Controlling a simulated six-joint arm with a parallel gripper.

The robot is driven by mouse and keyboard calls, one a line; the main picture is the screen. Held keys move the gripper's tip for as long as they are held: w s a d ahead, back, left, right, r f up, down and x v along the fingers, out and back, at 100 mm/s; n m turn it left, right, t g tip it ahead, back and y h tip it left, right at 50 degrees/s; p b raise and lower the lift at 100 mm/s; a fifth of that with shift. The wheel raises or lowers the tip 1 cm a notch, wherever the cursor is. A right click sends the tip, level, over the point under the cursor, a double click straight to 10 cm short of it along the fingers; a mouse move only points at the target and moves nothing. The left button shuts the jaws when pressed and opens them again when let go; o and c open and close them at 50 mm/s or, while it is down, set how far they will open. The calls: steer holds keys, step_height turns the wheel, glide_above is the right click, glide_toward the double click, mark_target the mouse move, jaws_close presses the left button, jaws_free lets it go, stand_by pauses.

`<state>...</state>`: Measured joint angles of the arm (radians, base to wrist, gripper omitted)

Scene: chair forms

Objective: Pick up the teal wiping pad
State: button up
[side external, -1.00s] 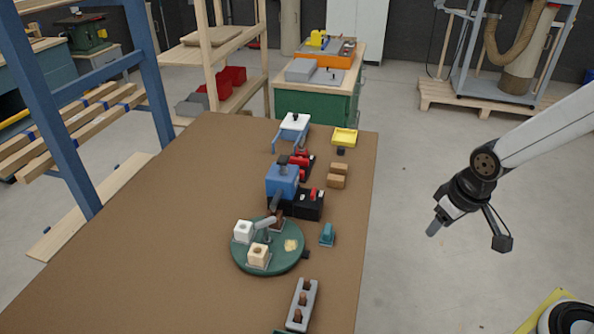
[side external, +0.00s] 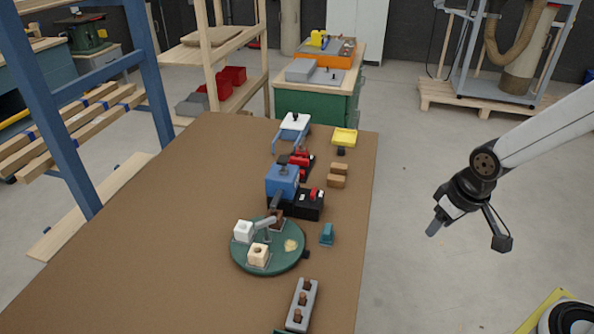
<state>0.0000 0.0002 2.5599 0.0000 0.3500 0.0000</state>
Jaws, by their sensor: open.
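The teal wiping pad (side external: 326,234) is a small block on the brown table (side external: 160,245), near its right edge. It stands just right of the green round turntable and apart from it. My gripper (side external: 433,229) hangs over the grey floor, off the right side of the table. It is well to the right of the pad, with nothing in it that I can see.
The green turntable (side external: 288,263) carries pale blocks. A blue and black machine (side external: 283,183) stands behind it. A grey holder with brown pegs (side external: 301,305) is in front. Brown blocks (side external: 337,181) and a yellow tray (side external: 344,136) lie farther back. The table's left part is bare.

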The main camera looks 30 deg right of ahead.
steer(key=o, duration=0.6)
steer(key=shift+o, duration=0.2)
steer(key=n+g+y, duration=0.1)
steer(key=n+g, duration=0.1)
steer(key=n, duration=0.7)
glide_above(328, 229)
steer(key=f, duration=1.1)
steer(key=shift+s+d+f, duration=0.15)
steer(key=shift+s+f, duration=0.25)
steer(key=shift+f, duration=0.1)
steer(key=shift+w+f, duration=0.15)
steer(key=shift+f, duration=1)
